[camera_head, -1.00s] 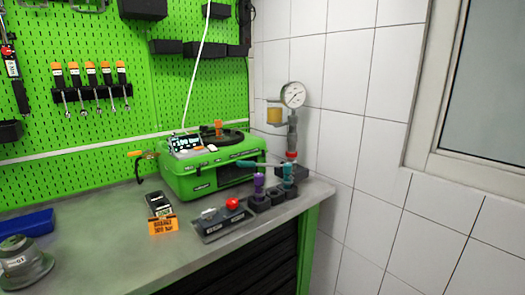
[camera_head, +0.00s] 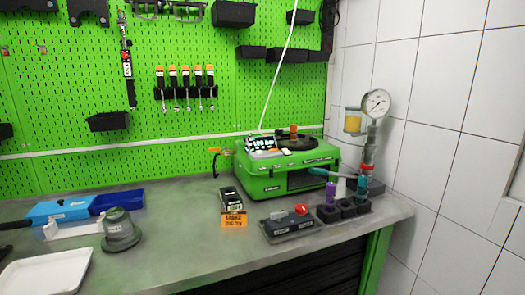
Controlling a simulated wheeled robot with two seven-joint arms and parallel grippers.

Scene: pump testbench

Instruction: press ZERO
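A green pump test unit (camera_head: 285,180) stands on the bench against the pegboard. A small tilted display (camera_head: 261,143) with lit digits sits on its top left, with small light keys (camera_head: 286,150) beside it. I cannot read which key or button is ZERO. A dark control box (camera_head: 289,227) with a red round button (camera_head: 301,210) stands in front of the unit; its labels are too small to read. Neither of my grippers is in view.
A pressure gauge (camera_head: 376,103) rises on a pipe at the right. The bench front middle is clear.

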